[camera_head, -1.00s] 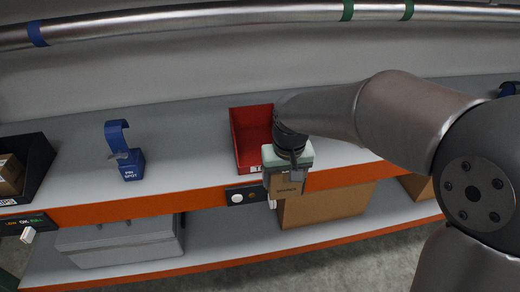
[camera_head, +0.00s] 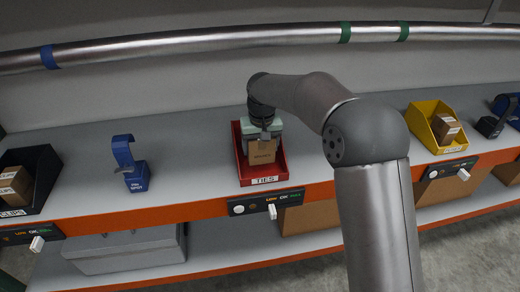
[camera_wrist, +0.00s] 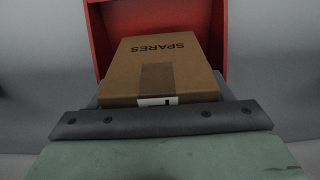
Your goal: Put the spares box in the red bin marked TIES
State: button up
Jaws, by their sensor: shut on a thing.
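The spares box (camera_head: 262,152) is a small brown cardboard box. In the wrist view the box (camera_wrist: 160,70) shows the word SPARES and a strip of tape. My gripper (camera_head: 262,133) is shut on the box, above it in the head view. The red bin (camera_head: 282,178) has a white TIES label on its front and stands on the upper shelf. The box appears over or inside the bin's opening; I cannot tell whether it touches the floor of the bin. The red bin's wall (camera_wrist: 92,40) also shows behind the box in the wrist view.
A black bin (camera_head: 42,175) marked CLIPS and a blue strapped item (camera_head: 135,175) stand to the left. A yellow bin (camera_head: 425,125) with a box stands to the right. Control panels line the orange shelf edge (camera_head: 200,210). Shelf between is clear.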

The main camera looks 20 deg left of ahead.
aim_at(260, 153)
jog(key=shift+w+a, duration=0.2)
jog(key=shift+w, duration=0.1)
jog(key=shift+f+p, duration=0.4)
jog(key=shift+f, duration=1.5)
jog(key=o, duration=1.1)
jog(key=shift+c, duration=0.2)
